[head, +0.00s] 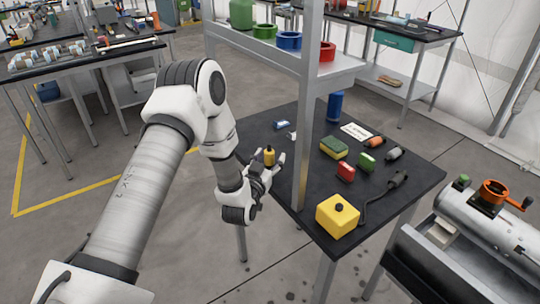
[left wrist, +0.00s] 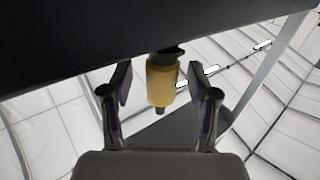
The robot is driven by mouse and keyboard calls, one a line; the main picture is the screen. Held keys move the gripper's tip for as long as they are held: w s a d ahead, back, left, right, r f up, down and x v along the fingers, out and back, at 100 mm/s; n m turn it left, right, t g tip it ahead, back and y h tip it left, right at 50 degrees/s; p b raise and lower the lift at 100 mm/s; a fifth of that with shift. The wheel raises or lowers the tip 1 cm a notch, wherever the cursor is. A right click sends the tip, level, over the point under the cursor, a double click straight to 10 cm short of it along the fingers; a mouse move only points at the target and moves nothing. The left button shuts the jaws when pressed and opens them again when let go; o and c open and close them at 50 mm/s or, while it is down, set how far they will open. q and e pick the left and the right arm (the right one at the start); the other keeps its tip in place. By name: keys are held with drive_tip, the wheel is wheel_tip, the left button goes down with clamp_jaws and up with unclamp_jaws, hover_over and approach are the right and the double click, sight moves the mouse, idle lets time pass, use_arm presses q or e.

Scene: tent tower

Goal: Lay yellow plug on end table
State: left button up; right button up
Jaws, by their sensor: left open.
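The yellow plug (head: 269,156), with dark ends, is upright at the left side of the black-topped table (head: 325,208) in front of me. In the left wrist view, the yellow plug (left wrist: 161,80) shows between the two spread fingers, with a gap on each side. My left gripper (head: 267,168) is open around the plug, low over the table's left edge. The left wrist view also shows my left gripper (left wrist: 158,88) holding nothing. I cannot tell which table is called the end table. My right gripper is not in view.
A grey shelf post (head: 307,120) rises just right of my left gripper. A blue cylinder (head: 335,107) stands behind.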

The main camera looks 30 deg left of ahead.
use_arm(q)
drive_tip(key=shift+w+a+f, duration=0.1)
drive_tip(key=shift+w+f, duration=0.1)
drive_tip(key=shift+w, duration=0.1)
drive_tip(key=shift+s, duration=0.1)
clamp_jaws()
drive_tip(key=shift+r, duration=0.1)
